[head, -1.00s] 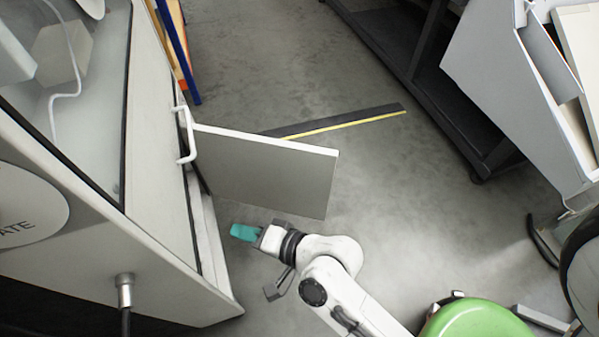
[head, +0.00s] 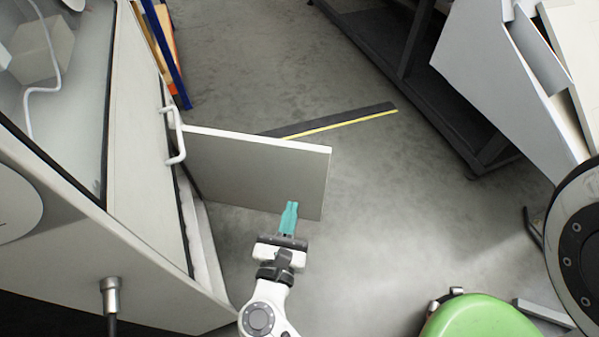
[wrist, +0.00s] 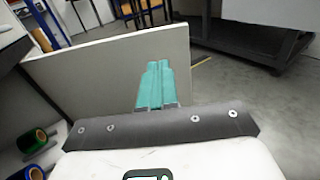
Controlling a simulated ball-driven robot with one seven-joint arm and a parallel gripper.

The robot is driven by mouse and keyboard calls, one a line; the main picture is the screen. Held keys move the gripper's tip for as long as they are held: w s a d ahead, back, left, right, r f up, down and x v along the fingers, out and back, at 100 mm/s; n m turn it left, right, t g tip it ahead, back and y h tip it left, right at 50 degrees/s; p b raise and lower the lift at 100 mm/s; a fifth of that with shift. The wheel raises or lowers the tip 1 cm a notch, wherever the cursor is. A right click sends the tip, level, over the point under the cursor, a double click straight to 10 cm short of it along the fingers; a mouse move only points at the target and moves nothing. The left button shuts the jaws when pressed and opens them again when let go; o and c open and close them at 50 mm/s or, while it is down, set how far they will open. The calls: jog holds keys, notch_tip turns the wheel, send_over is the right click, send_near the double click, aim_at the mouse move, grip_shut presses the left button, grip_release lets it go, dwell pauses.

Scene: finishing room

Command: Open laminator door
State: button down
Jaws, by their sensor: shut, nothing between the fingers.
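The laminator door (head: 250,170), a flat grey panel with a white top edge, stands swung out from the left-hand machine (head: 140,190). It also fills the upper left of the wrist view (wrist: 100,75). My gripper (head: 291,204) has teal fingers, shut and empty, pointing at the door's face near its free outer end. The fingertips (wrist: 157,66) overlap the panel in the wrist view; I cannot tell whether they touch it. A white bar handle (head: 178,137) is by the door's hinged end. The door's far face is hidden.
Coloured rolls (wrist: 34,140) show inside the machine behind the door. A green stool seat (head: 478,318) stands at lower right. A dark rack (head: 420,90) and a grey cabinet (head: 500,90) are beyond. A black and yellow floor strip (head: 340,121) lies past the door. The middle floor is clear.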

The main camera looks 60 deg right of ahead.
aim_at(306, 150)
jog(key=b+x, duration=0.2)
jog(key=x, duration=1.1)
jog(key=shift+w+d, duration=0.15)
jog(key=shift+d, duration=0.15)
jog(key=shift+d+r, duration=0.1)
jog(key=shift+w+d, duration=0.1)
jog(key=shift+w+d+r+n+t+p, duration=0.2)
jog(key=shift+d+n+t+p, duration=0.15)
jog(key=shift+d+p, duration=0.3)
jog(key=w+d+n+t+y+p, duration=0.3)
jog(key=w+d+n+t+y, duration=0.7)
jog(key=w+d, duration=1.1)
jog(key=shift+d+f+y, duration=0.25)
jog(key=shift+d+y, duration=0.75)
jog(key=shift+d, duration=0.1)
jog(key=shift+s, duration=0.1)
